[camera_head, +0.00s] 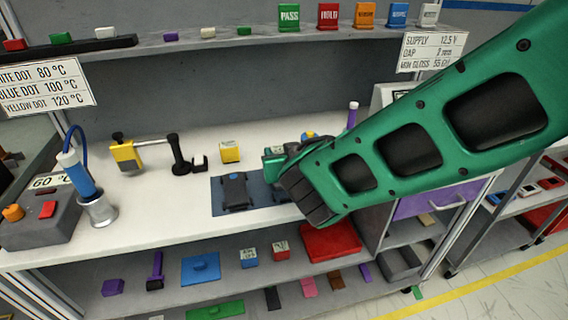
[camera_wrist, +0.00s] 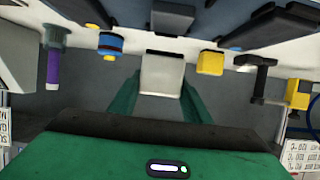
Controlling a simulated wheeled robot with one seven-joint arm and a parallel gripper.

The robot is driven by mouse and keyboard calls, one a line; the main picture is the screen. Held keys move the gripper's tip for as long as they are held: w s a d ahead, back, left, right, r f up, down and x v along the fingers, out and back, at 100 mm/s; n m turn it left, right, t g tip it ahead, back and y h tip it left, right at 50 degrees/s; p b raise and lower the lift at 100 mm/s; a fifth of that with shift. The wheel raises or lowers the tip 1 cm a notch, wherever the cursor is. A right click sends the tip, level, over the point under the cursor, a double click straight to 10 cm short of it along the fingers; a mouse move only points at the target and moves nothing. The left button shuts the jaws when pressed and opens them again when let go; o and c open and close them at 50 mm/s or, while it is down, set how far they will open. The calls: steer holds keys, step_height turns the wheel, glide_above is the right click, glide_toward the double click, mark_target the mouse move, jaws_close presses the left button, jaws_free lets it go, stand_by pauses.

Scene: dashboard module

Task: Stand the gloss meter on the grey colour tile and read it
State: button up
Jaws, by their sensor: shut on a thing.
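My gripper (camera_wrist: 162,98) is shut on a pale grey block (camera_wrist: 162,76) with a dark strip along its far edge, in the wrist view. This block may be the gloss meter; no marking on it can be read. In the head view my gripper (camera_head: 276,161) is above the workbench, just behind the blue mat (camera_head: 218,203), and my arm hides most of the held block. I cannot make out the grey colour tile with certainty in either view.
A yellow block (camera_head: 229,152) stands left of my gripper, which also shows in the wrist view (camera_wrist: 210,62). A black module (camera_head: 235,190) lies on the mat. A black stand (camera_head: 180,155) and yellow clamp (camera_head: 127,155) are farther left.

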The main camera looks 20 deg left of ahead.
steer(key=shift+f, duration=1.75)
steer(key=o, duration=1.1)
steer(key=shift+f, duration=0.15)
steer(key=v, duration=1.2)
steer(key=shift+r, duration=0.25)
